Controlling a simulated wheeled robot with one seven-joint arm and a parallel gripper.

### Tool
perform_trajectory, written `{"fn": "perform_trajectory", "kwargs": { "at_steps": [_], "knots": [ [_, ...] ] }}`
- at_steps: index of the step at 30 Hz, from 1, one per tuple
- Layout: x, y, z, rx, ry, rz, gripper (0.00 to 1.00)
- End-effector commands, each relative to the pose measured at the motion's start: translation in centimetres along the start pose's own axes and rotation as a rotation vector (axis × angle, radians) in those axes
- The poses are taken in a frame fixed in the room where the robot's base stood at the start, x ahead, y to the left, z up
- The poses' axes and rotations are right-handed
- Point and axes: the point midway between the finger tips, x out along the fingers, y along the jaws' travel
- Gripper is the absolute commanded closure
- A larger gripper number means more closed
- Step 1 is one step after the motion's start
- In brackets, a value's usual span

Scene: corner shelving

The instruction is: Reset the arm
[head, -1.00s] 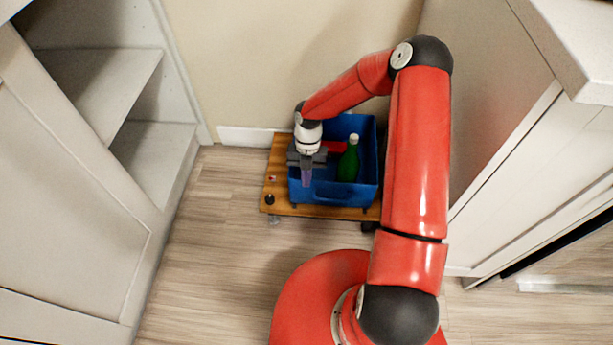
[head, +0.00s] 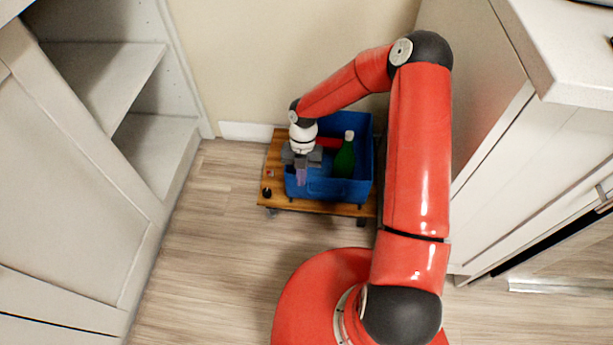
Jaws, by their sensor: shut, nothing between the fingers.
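My gripper (head: 301,172) is above the left part of a blue crate (head: 330,189), pointing down. Its fingers are shut with nothing seen between them. The purple shape below the fingertips is small, and I cannot tell what it is. My red arm reaches from the right over to the crate.
The crate sits on a wooden wheeled board (head: 272,175) by the wall. It holds a green bottle (head: 345,158) and a red thing (head: 327,142). White shelving (head: 110,85) stands at left, a white cabinet (head: 500,150) at right. The floor (head: 215,240) at front left is clear.

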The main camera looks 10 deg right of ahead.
Motion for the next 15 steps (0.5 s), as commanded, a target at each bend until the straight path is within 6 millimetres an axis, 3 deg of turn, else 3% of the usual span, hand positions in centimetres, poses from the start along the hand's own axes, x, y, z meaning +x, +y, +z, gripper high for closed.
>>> {"fn": "perform_trajectory", "kwargs": {
  "at_steps": [1,4,10,15],
  "knots": [
    [-1.6,0.0,-0.3,-0.001,0.001,0.001,1.0],
    [-3.5,0.1,-0.3,-0.002,0.002,0.0,1.0],
    [-6.2,0.0,-0.1,-0.002,0.002,0.0,1.0],
    [-7.4,0.0,-0.2,-0.002,0.005,-0.001,1.0]
  ]
}}
